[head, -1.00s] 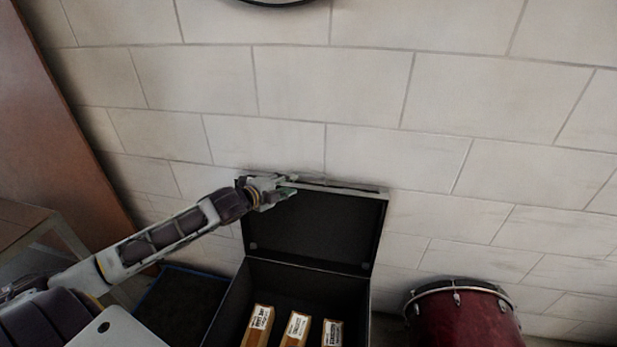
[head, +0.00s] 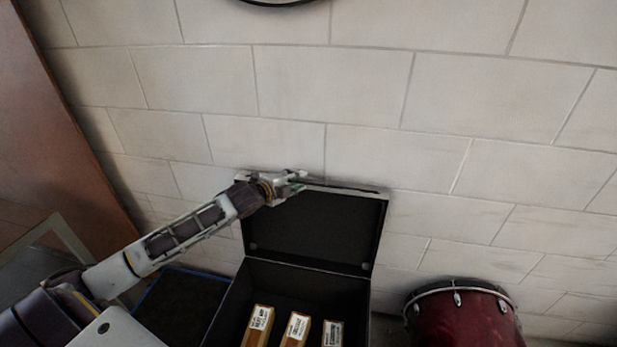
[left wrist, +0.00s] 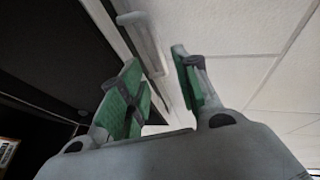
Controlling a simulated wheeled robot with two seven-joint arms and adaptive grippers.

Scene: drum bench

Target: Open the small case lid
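The small black case (head: 262,282) stands against the wall with its lid (head: 312,228) raised upright. The lid's pale top edge shows in the head view, and its dark inner face and edge also show in the left wrist view (left wrist: 52,50). My left gripper (head: 300,182) is at the lid's top edge, left of the middle. In the left wrist view its green-padded fingers (left wrist: 160,85) are apart with nothing held between them. Whether a finger touches the lid I cannot tell. My right gripper is not in view.
Several boxes with white labels (head: 297,327) stand inside the case. A red drum (head: 462,318) is at the lower right. A dark blue-edged panel (head: 182,305) lies left of the case. The tiled wall (head: 400,90) is close behind the lid.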

